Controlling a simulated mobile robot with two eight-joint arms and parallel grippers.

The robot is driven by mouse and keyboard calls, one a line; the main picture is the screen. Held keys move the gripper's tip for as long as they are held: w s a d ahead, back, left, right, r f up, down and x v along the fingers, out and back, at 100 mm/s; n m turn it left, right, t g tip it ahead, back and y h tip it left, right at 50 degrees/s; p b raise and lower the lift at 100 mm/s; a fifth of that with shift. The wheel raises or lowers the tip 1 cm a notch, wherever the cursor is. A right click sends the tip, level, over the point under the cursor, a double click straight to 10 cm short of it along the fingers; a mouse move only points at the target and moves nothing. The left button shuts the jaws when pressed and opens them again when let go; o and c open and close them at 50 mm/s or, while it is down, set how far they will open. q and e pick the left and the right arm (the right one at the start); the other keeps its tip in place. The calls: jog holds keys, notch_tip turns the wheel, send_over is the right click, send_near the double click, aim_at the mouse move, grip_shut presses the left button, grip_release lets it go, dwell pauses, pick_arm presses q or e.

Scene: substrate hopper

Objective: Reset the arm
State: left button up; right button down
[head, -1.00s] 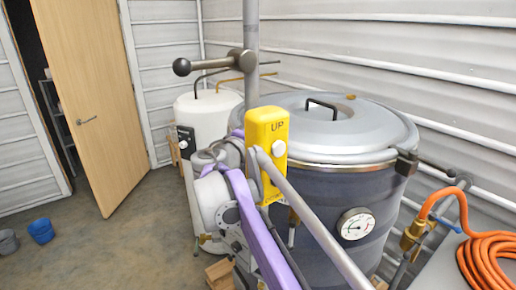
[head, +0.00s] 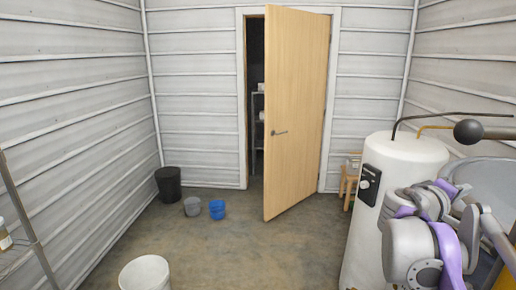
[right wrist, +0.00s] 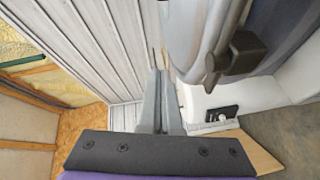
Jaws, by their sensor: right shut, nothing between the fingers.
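My right arm (head: 425,240), grey and purple, fills the lower right corner of the head view, in front of a white tank (head: 400,160). In the right wrist view the fingers of my right gripper (right wrist: 158,80) are together, with nothing between them. A large grey vessel rim (right wrist: 195,35) with a dark clamp (right wrist: 245,55) shows close to the right of the fingers. I cannot tell whether they touch it. My left gripper is in neither view.
A wooden door (head: 293,110) stands ajar at the back. A white bucket (head: 145,274) is nearer. A ball-ended lever (head: 468,131) juts in at right. Middle floor is clear.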

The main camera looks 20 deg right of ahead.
jog(key=w+a+f+t+y, duration=0.2)
jog(key=a+f+y, duration=0.3)
jog(key=a+f, duration=0.75)
jog(key=w+a+f+t+y, duration=0.3)
jog(key=a+f+y, duration=0.1)
jog(key=a+f, duration=0.8)
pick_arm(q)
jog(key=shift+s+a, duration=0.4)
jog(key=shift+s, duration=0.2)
pick_arm(e)
jog(key=s+a+f+n+y, duration=0.1)
jog(key=s+a+f+y, duration=0.1)
jog(key=a+f+y, duration=0.2)
jog(key=s+a+f+n+y, duration=0.1)
jog(key=s+a+f+y, duration=0.1)
jog(key=a+f, duration=0.8)
jog(key=a+y, duration=0.1)
jog(key=a, duration=0.4)
jog(key=shift+a+y, duration=0.3)
jog(key=shift+y, duration=0.1)
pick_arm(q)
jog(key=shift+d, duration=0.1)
pick_arm(e)
jog(key=shift+s+d, duration=0.1)
